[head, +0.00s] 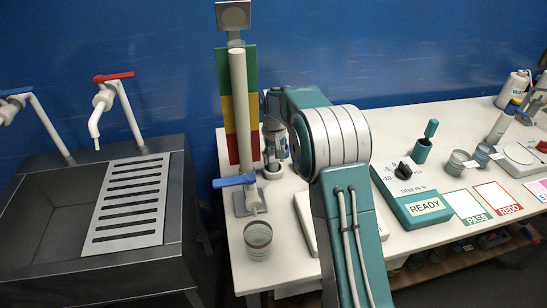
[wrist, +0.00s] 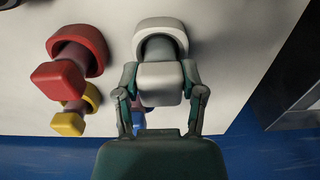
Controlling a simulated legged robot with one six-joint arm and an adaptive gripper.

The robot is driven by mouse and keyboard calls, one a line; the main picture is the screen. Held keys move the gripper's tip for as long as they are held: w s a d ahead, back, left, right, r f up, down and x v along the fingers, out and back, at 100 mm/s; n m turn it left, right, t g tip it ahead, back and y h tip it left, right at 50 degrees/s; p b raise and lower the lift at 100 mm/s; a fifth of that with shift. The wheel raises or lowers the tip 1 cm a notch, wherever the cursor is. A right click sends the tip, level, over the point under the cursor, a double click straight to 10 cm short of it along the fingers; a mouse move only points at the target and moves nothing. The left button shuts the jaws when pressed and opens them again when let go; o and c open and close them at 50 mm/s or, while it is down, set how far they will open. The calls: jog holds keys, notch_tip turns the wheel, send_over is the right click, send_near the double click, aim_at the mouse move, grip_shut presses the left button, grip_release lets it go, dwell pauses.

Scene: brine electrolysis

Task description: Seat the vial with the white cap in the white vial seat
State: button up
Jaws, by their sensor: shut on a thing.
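The vial with the white cap shows in the wrist view, its pale cap (wrist: 161,84) between my fingers. My gripper (wrist: 163,92) is shut on it near the cap. The white vial seat (wrist: 160,27) is a ring around the vial's far end, lined up with the vial; I cannot tell how deep the vial sits. In the head view my gripper (head: 275,155) points down at the back left of the bench, just above the white seat (head: 272,172). The vial is hard to make out there.
In the wrist view a red-capped vial (wrist: 58,76) stands in a red seat and a yellow-capped vial (wrist: 68,123) in a yellow seat, both left of my gripper. In the head view a column with a blue tap (head: 234,181) and a glass beaker (head: 257,240) stand close by.

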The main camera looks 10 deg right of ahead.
jog(key=shift+f, duration=0.65)
dwell(0.5)
jog(key=o, duration=1.2)
notch_tip(320, 180, up, 12)
